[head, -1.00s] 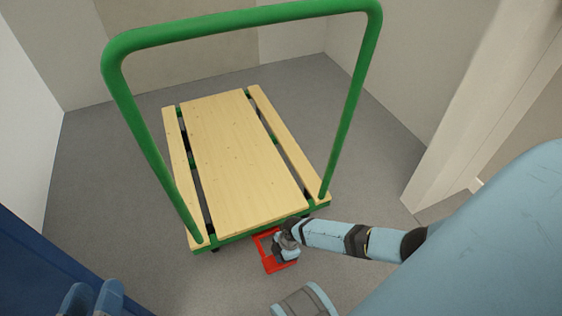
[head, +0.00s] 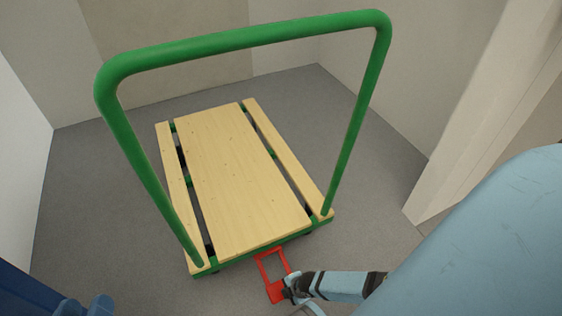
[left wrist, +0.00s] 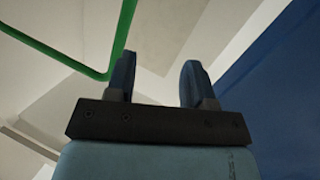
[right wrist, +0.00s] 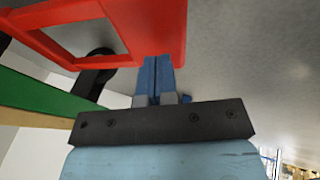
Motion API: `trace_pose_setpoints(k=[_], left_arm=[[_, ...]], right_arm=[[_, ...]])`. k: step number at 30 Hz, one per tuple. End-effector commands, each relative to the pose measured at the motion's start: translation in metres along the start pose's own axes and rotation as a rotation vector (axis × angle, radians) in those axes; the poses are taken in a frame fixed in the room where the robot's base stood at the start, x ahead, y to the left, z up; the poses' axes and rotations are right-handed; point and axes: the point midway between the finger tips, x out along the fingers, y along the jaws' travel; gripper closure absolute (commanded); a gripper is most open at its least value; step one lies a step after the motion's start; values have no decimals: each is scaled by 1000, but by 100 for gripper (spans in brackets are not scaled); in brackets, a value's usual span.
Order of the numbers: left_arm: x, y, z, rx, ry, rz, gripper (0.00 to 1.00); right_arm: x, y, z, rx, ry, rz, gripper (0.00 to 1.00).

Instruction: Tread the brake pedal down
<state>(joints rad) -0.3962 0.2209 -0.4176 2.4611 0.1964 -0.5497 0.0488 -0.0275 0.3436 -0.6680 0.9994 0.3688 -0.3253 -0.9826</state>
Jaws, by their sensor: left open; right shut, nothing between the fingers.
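The brake pedal is a red open frame with a solid outer end (head: 276,293), sticking out from under the near edge of the green and wooden cart (head: 235,185). In the right wrist view the red pedal (right wrist: 160,28) fills the upper left, right at my fingertips. My right gripper (head: 289,291) is shut and empty at the pedal's outer end, partly hidden by its own arm. Its closed fingers show in the right wrist view (right wrist: 158,62); I cannot tell whether they touch the pedal. My left gripper (head: 86,307) is open and empty at the lower left, away from the pedal.
The cart's tall green handle (head: 240,38) rises between me and the deck. It also shows in the left wrist view (left wrist: 121,40). Walls (head: 170,45) stand behind the cart and a pale post (head: 470,140) at the right. Grey floor (head: 85,200) is clear around the cart.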

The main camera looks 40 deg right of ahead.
Motion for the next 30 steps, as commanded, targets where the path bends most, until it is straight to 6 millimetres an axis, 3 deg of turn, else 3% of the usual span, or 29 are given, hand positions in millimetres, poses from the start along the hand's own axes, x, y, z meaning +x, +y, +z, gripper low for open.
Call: trace_pose_setpoints(k=[7, 23, 30], left_arm=[[0, -4, 5, 42, 14, -2, 52], [2, -5, -3, 77, 35, 4, 52], [0, -2, -11, 46, 26, 2, 52]], right_arm=[[13, -5, 4, 0, -1, -5, 100], [14, -5, 4, 2, -1, -5, 100], [-1, -2, 0, 3, -1, -5, 100]])
